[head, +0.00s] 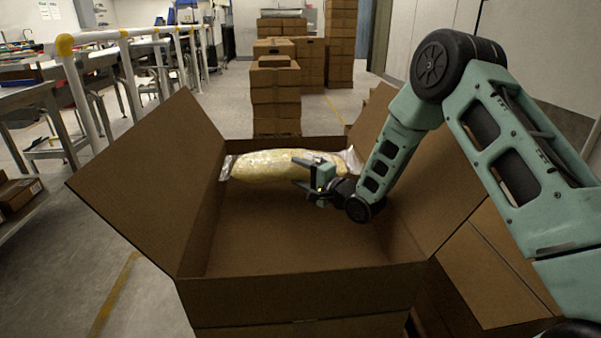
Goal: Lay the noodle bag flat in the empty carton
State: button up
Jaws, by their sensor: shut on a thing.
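The noodle bag (258,172) is a long, yellowish, clear-wrapped bag with crinkled clear ends. It lies crosswise in the picture, inside the open cardboard carton (310,292), near its far wall. My gripper (297,174) reaches in from the right and is shut on the bag at its near side, right of its middle. The bag looks roughly level, but I cannot tell whether its underside touches the carton floor. Part of the bag's right half is hidden behind my gripper. The rest of the carton floor in view is bare.
The carton's left flap (150,180) stands out wide and its right flap leans outward under my arm. Stacked cartons (275,100) stand on the floor beyond. A railing with yellow caps (64,45) and workbenches are at the left.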

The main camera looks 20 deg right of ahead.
jog(key=shift+r, duration=0.1)
jog(key=o, duration=1.5)
jog(key=shift+c, duration=0.2)
notch_tip(320, 180, up, 10)
jog(key=p, duration=0.2)
jog(key=shift+p, duration=0.35)
